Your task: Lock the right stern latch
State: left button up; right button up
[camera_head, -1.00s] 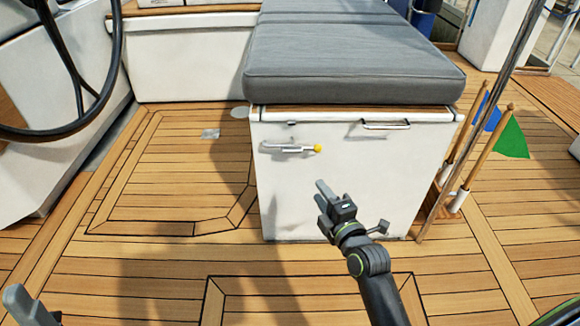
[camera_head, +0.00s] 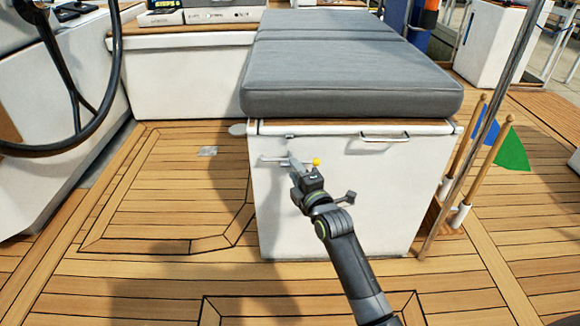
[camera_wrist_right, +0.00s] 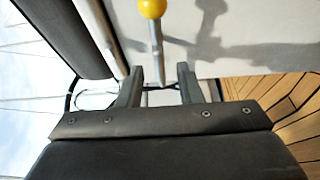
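The stern latch is a silver bar (camera_head: 270,160) with a yellow knob (camera_head: 316,161) on the front of the white seat locker (camera_head: 385,190). My right gripper (camera_head: 294,160) is in front of the bar, just left of the knob, and hides part of the latch. In the right wrist view, the gripper (camera_wrist_right: 160,75) is open, its two fingers standing either side of the latch rod (camera_wrist_right: 157,42) with gaps visible. The yellow knob (camera_wrist_right: 151,8) is beyond the fingertips at the top. Whether the fingers touch the locker cannot be told. My left gripper is out of view.
A grey cushion (camera_head: 350,75) overhangs the locker top. A silver handle (camera_head: 385,138) is right of the latch. Poles with a blue flag (camera_head: 488,130) and a green flag (camera_head: 512,152) stand at right. A steering wheel (camera_head: 75,90) is at left. The teak deck (camera_head: 150,280) is clear.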

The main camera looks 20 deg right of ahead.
jog(key=shift+w+a+b, duration=0.2)
jog(key=shift+w+b, duration=0.25)
jog(key=shift+w, duration=1.6)
grip_shut()
